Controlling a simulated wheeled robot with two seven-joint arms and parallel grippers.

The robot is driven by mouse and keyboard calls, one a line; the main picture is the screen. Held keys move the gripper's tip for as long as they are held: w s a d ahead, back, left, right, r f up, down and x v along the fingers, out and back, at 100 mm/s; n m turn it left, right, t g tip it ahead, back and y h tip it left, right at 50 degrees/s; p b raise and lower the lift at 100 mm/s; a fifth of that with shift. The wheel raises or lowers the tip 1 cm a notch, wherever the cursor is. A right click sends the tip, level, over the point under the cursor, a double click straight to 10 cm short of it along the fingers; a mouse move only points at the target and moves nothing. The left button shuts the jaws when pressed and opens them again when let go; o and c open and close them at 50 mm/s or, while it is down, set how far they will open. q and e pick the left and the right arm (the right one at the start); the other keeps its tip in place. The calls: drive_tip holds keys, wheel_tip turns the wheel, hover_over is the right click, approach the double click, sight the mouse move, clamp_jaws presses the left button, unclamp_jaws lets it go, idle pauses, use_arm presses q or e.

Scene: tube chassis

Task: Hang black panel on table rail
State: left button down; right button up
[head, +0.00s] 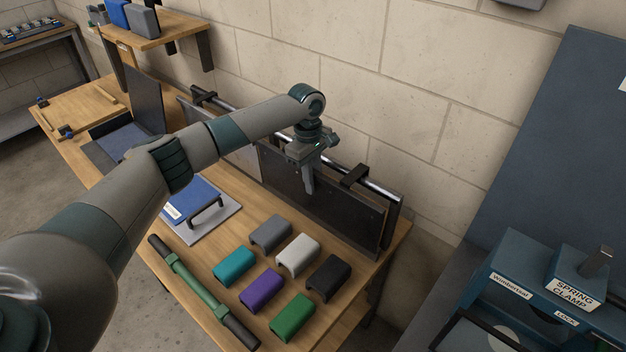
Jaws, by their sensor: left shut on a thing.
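The black panel (345,214) stands upright along the back of the wooden table, against the silver table rail (380,188). A black hook (355,175) at its top edge lies at the rail; I cannot tell whether it bears on it. My left gripper (308,188) points down at the panel's upper left part and is shut on it. The fingers hide part of the panel's top edge. My right gripper is not in view.
Several coloured covers, including a purple one (262,290), lie in front of the panel. A green and black bar (200,290) lies along the table's front edge. A blue binder-like item (190,198) sits left of the covers. A stone wall (420,80) stands close behind.

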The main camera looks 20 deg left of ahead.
use_arm(q)
drive_tip(key=c, duration=1.6)
unclamp_jaws()
drive_tip(key=shift+r, duration=0.1)
drive_tip(key=shift+c, duration=0.2)
wheel_tip(320, 180, up, 17)
drive_tip(key=a+b, duration=0.1)
drive_tip(key=b, duration=0.4)
drive_tip(key=shift+w+a+r, duration=0.15)
drive_tip(key=shift+w+r, duration=0.05)
drive_tip(key=shift+f, duration=0.15)
